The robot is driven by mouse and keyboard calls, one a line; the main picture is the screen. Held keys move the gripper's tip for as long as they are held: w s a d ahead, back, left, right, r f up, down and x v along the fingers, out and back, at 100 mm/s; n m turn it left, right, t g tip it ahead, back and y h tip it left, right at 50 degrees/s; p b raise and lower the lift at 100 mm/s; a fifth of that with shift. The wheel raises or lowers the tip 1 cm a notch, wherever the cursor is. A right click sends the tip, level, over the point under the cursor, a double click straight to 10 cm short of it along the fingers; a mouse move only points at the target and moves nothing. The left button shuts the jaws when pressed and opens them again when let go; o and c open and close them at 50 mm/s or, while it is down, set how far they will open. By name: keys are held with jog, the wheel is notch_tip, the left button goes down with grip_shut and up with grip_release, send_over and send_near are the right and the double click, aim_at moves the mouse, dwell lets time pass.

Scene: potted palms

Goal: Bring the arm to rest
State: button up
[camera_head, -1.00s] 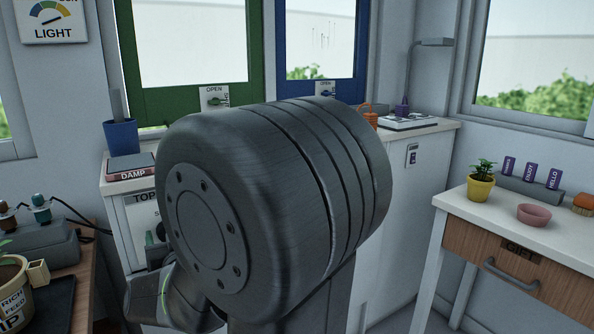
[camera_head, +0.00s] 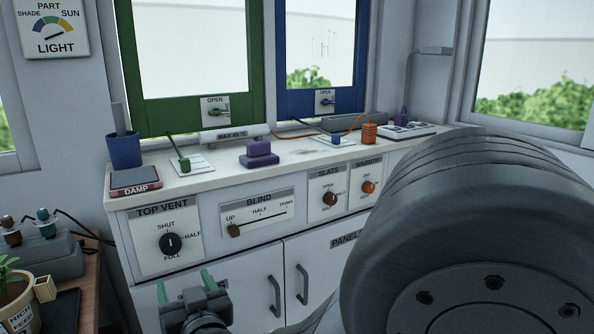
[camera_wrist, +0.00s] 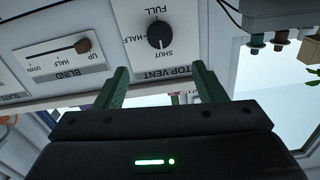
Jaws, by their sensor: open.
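My gripper (camera_head: 186,286) shows at the lower left of the head view, in front of the white cabinet's lower doors and below the TOP VENT dial. Its two green fingers are apart with nothing between them. In the wrist view my gripper (camera_wrist: 160,88) is also open and empty, and the picture is upside down. The TOP VENT dial (camera_head: 171,243) is a black knob, also in the wrist view (camera_wrist: 160,34). A large dark joint of my arm fills the right of the head view.
The white cabinet (camera_head: 254,262) carries the BLIND slider (camera_head: 234,231), the SLATS knob (camera_head: 330,198) and the WARMTH knob (camera_head: 368,187). A purple block (camera_head: 259,155), a blue cup (camera_head: 124,150) and an orange cylinder (camera_head: 369,133) stand on its top. A potted plant (camera_head: 14,296) stands at the left edge.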

aim_at(173, 248)
jog(key=b+x, duration=0.3)
jog(key=x, duration=0.9)
jog(key=shift+w+a+f+b, duration=0.1)
jog(key=shift+w+b, duration=0.15)
jog(key=shift+b, duration=0.15)
jog(key=shift+w+a, duration=0.2)
jog(key=shift+w, duration=0.05)
jog(key=shift+s+d+m+b, duration=0.15)
jog(key=shift+m+b, duration=0.35)
jog(key=shift+m, duration=0.7)
jog(key=shift+m+b, duration=0.35)
jog(key=shift+m, duration=0.55)
jog(key=m+b, duration=0.2)
jog(key=m, duration=0.3)
jog(key=m+b, duration=0.1)
jog(key=m, duration=0.4)
jog(key=shift+m, duration=0.3)
jog(key=shift+m+b, duration=0.55)
jog(key=shift+m, duration=1.75)
